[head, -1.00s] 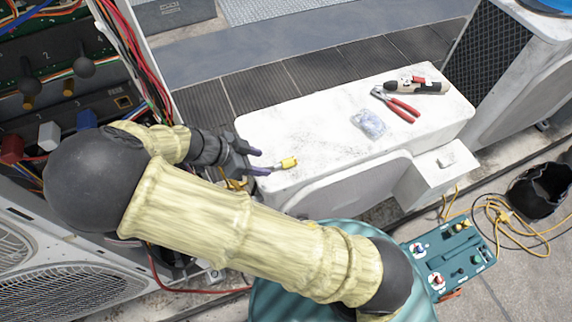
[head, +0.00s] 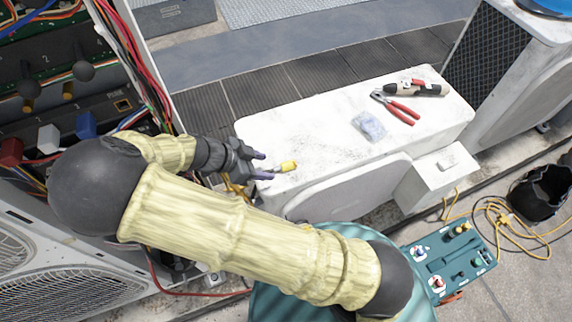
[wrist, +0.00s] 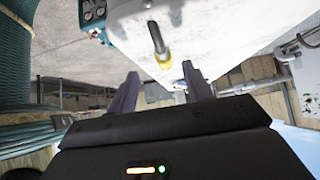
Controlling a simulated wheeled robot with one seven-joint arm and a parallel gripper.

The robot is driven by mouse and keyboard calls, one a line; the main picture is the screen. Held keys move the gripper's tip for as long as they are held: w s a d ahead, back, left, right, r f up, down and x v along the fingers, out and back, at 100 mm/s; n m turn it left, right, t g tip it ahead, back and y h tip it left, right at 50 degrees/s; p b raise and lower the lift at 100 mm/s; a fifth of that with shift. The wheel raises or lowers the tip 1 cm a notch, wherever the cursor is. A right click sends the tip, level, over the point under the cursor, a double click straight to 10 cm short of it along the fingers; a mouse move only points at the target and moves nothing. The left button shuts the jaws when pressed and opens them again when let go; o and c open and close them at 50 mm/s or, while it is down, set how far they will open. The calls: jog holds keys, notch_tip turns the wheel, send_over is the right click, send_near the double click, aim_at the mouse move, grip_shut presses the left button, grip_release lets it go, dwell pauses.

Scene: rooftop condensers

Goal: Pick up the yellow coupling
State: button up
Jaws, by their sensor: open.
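My gripper (head: 266,165) is open and empty, just left of the coupling. In the wrist view its two purple-grey fingers (wrist: 160,78) stand apart, with the coupling beyond their tips and roughly centred between them. I cannot tell whether a fingertip touches it.
The white condenser top (head: 320,140) also holds a clear bag (head: 369,126), red-handled pliers (head: 400,108) and a beige and black tool (head: 420,88) farther right. An open panel with wires (head: 130,50) stands left. A teal box (head: 450,258) and yellow cord lie at lower right.

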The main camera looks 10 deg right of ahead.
aim_at(277, 167)
jog(key=x, duration=0.5)
jog(key=shift+w, duration=0.25)
grip_shut()
dwell(0.4)
notch_tip(277, 167, up, 10)
jog(key=shift+p, duration=0.3)
dwell(0.4)
